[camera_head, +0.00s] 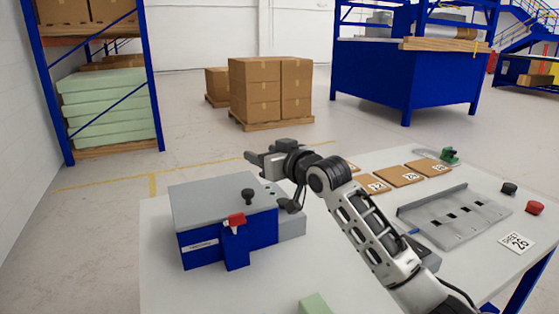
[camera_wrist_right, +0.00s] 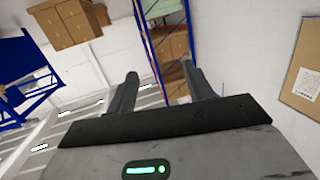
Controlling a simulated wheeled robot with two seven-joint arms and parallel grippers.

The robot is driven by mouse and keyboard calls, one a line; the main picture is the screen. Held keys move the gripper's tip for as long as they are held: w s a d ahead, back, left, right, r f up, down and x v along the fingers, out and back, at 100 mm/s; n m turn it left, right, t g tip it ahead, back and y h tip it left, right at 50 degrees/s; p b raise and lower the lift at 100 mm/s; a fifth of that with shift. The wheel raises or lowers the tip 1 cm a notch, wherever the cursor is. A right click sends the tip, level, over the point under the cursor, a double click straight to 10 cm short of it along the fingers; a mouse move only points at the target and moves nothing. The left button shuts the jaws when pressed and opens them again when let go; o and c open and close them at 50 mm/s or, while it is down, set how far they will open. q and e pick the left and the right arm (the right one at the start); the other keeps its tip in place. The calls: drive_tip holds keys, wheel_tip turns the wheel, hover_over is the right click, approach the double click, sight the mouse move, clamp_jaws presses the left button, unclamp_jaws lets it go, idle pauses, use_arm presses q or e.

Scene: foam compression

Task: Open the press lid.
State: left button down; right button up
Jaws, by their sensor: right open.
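The press (camera_head: 215,245) is a blue box on the left part of the white table. Its grey lid (camera_head: 215,197) lies flat on top, shut. A black knob (camera_head: 248,196) stands on the lid, and a red latch (camera_head: 236,221) sits on the front blue tab. My right gripper (camera_head: 254,158) is above and behind the press's right back corner, pointing left. In the right wrist view its two fingers (camera_wrist_right: 160,92) are apart with nothing between them. The left gripper is in neither view.
Brown numbered tiles (camera_head: 404,176), a grey slotted fixture (camera_head: 455,215), a black knob (camera_head: 509,189) and a red button (camera_head: 535,208) are on the table's right. A pale green foam block (camera_head: 315,304) lies at the front edge. Racks and boxes stand beyond.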

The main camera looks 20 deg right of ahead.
drive_tip(key=shift+v, duration=2.65)
drive_tip(key=shift+s, duration=0.1)
